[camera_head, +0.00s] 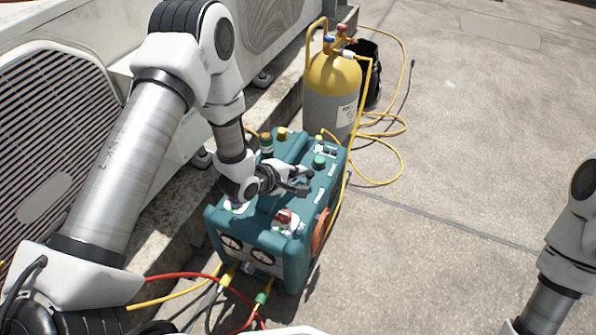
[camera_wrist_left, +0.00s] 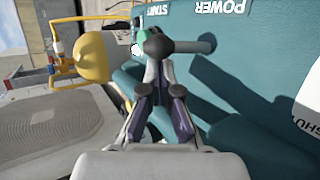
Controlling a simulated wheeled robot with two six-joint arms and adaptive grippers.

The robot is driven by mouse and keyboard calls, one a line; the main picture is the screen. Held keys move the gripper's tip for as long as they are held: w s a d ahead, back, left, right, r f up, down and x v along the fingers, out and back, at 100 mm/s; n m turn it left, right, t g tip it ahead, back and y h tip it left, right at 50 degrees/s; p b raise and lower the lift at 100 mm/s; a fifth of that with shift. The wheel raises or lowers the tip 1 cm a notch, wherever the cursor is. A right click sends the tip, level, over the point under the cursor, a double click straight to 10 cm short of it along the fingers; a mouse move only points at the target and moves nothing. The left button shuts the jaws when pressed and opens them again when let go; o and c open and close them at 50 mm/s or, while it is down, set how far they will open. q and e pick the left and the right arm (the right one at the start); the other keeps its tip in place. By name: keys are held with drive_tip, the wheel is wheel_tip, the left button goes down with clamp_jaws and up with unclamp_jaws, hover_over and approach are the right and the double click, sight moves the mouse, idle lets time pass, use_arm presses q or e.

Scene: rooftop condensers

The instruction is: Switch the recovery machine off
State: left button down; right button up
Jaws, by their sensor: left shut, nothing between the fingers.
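The recovery machine (camera_head: 240,222) is a teal box on the roof floor, also filling much of the left wrist view (camera_wrist_left: 230,75). A green round button (camera_head: 320,161) sits on its top; in the wrist view it shows partly behind my fingertips, near the START label. A small dark panel (camera_head: 326,149) lies at the machine's far end. My left gripper (camera_head: 305,181) is shut and empty, above the machine's top, short of the green button. My right gripper is out of frame.
A red knob (camera_head: 284,217) stands on the machine's near top. A yellow-topped grey cylinder (camera_head: 332,95) with yellow hoses stands behind it. A condenser (camera_head: 55,130) lines the left. Red and yellow hoses leave the machine's front. The floor at right is open.

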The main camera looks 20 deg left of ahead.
use_arm(q)
drive_tip(key=shift+s+t, duration=0.25)
drive_tip(key=shift+t, duration=0.15)
drive_tip(key=shift+s+t, duration=0.25)
drive_tip(key=shift+t, duration=0.15)
drive_tip(key=shift+s+r+p, duration=0.15)
drive_tip(key=shift+s+p, duration=0.3)
drive_tip(key=shift+p, duration=0.1)
drive_tip(key=shift+s+f+p, duration=0.2)
drive_tip(key=shift+s+p, duration=0.25)
drive_tip(key=shift+p, duration=0.05)
drive_tip(key=shift+s+f+p, duration=0.2)
drive_tip(key=shift+s+p, duration=0.1)
drive_tip(key=shift+p, duration=0.05)
drive_tip(key=shift+s+r+p, duration=0.25)
drive_tip(key=shift+s+p, duration=0.25)
drive_tip(key=shift+s, duration=0.25)
